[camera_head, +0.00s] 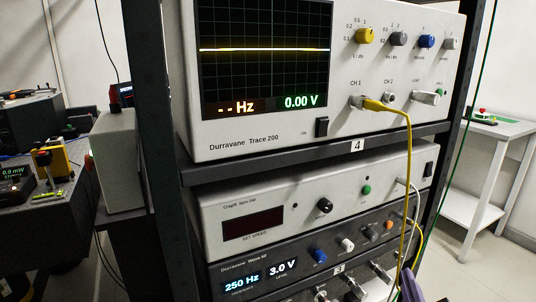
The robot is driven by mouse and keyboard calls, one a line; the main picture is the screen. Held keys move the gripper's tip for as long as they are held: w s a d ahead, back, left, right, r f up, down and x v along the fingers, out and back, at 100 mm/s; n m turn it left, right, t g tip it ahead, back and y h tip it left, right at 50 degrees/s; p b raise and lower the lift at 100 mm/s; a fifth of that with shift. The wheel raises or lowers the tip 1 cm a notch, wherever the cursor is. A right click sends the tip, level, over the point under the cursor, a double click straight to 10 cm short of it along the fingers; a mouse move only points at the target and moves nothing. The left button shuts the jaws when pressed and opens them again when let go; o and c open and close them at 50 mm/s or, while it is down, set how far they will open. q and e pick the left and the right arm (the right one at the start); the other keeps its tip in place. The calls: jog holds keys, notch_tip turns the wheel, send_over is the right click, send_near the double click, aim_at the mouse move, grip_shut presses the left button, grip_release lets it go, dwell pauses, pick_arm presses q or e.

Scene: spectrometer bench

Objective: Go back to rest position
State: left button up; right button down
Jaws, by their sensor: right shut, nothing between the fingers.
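My right gripper (409,286) shows only in part as a purple shape at the bottom edge, right of centre. It is shut and empty, in front of the lower right of the rack. Its lower part is cut off by the frame. My left gripper is not in view. The oscilloscope (240,148) fills the upper middle, with a flat yellow trace, "-- Hz" and 0.00 V. A yellow cable (408,150) is plugged into its CH 1 and hangs down close to my right gripper.
The rack has dark posts (158,150). Below the oscilloscope are a grey unit (400,172) with a dark display and a generator (215,270) reading 250 Hz and 3.0 V. A white side table (470,212) stands right, with open floor before it. A cluttered bench is left.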

jog(key=s+a+f+m+g+y+p, duration=0.1)
jog(key=s+a+f+g+y, duration=0.2)
jog(key=s+a+f, duration=0.5)
jog(key=s+a+f+m+g+y+p, duration=0.1)
jog(key=s+a+f+g+y, duration=0.3)
jog(key=s+a+f, duration=0.4)
jog(key=s+f, duration=0.5)
jog(key=f, duration=0.2)
jog(key=shift+s+a+m+y, duration=0.15)
jog(key=shift+s+m+y, duration=0.15)
jog(key=shift+s+m, duration=0.1)
